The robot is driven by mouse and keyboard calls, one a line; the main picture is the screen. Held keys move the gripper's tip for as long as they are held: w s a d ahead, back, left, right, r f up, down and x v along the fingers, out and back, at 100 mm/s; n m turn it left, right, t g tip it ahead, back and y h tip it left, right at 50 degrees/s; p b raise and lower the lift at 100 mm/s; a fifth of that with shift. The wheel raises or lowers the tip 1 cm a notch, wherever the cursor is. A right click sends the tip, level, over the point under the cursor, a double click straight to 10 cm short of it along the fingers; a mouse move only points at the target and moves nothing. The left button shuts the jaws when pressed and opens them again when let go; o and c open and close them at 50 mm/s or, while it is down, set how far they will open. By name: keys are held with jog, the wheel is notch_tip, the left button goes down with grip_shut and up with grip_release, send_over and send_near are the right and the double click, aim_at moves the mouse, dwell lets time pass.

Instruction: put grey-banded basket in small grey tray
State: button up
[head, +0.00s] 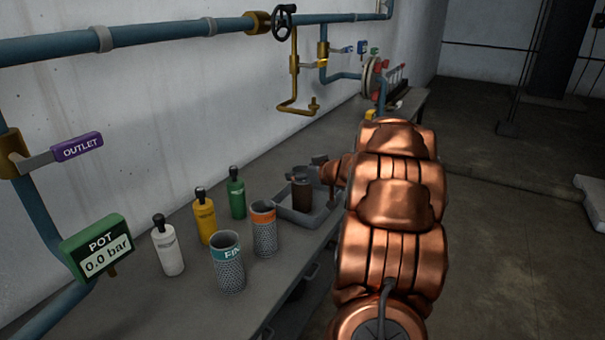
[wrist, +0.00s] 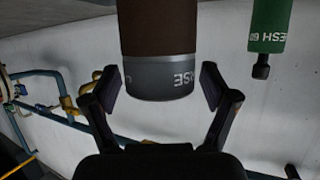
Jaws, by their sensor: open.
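The grey-banded basket (head: 302,196) is a dark brown cylinder with a grey lettered band at its top. In the head view it stands upright within the small grey tray (head: 291,216) on the bench. My gripper (head: 307,170) is open at the basket's top. In the wrist view the basket (wrist: 158,45) appears upside down, its grey band between the two spread fingers of my gripper (wrist: 160,86). Gaps show between the fingers and the band. The tray is not seen in the wrist view, and my arm hides part of the bench beside it in the head view.
An orange-banded mesh basket (head: 264,232) and a teal-banded one (head: 228,266) stand nearer on the bench. White (head: 168,250), yellow (head: 205,220) and green (head: 237,197) bottles stand along the wall side. Blue pipes (head: 150,34) run along the wall.

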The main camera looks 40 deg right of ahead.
jog(key=v, duration=1.2)
jog(key=shift+p, duration=0.45)
jog(key=w+r+m+g+h, duration=0.1)
jog(key=w+r+h, duration=0.2)
jog(key=h, duration=0.1)
jog(key=s+a+m+g+h, duration=0.2)
jog(key=s+a+g, duration=0.15)
jog(key=a, duration=0.35)
jog(key=s+a+f+n+g+y, duration=0.1)
jog(key=s+a+f+g+y, duration=0.1)
jog(key=s+a, duration=0.7)
jog(key=s+a+f+n+g+y, duration=0.1)
jog(key=s+a+f+g+y, duration=0.2)
jog(key=s+a, duration=0.6)
jog(key=s+a+f+n+g+y, duration=0.2)
jog(key=s+a+f+g, duration=0.3)
jog(key=s+a, duration=0.4)
jog(key=a+f, duration=0.1)
jog(key=a, duration=0.5)
jog(key=shift+a+f+g, duration=0.2)
jog(key=shift+f+g, duration=0.15)
